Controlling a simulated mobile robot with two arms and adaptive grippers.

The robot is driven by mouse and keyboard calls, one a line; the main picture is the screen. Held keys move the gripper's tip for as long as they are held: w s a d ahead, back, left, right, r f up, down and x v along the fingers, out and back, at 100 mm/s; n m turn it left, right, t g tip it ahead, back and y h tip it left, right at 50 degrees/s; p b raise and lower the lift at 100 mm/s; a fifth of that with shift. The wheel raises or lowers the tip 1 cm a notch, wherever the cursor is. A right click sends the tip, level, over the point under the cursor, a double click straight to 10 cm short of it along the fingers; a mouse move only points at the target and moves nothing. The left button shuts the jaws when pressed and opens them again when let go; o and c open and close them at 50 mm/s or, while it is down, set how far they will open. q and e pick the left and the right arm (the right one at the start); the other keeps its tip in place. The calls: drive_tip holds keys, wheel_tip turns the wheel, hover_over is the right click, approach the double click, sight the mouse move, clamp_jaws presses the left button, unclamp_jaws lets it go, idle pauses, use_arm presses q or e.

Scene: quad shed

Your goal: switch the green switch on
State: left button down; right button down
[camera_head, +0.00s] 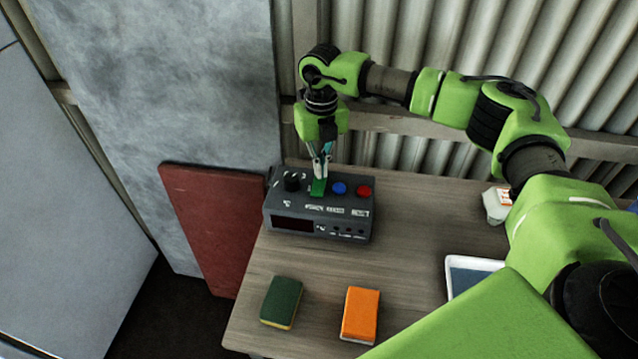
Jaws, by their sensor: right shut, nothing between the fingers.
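The green switch (318,188) is a small green piece on the top of a dark grey control box (290,208). The box stands at the back left of the wooden table. A black knob is left of the switch, and a blue button (339,188) and a red button (364,191) are right of it. My right gripper (320,177) is shut and empty, pointing down with its fingertips right at the green switch. The tips cover part of the switch, so I cannot tell its setting or whether they touch it. My left gripper is not in view.
A white-rimmed tray (474,262) and a white bottle (496,205) are at the right, partly behind my arm. A red board (212,220) leans left of the table. A corrugated wall stands behind.

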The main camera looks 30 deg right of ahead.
drive_tip(key=shift+r+p, duration=2.3)
drive_tip(key=shift+r, duration=1.15)
drive_tip(key=shift+a+f, duration=0.1)
drive_tip(key=shift+f, duration=0.05)
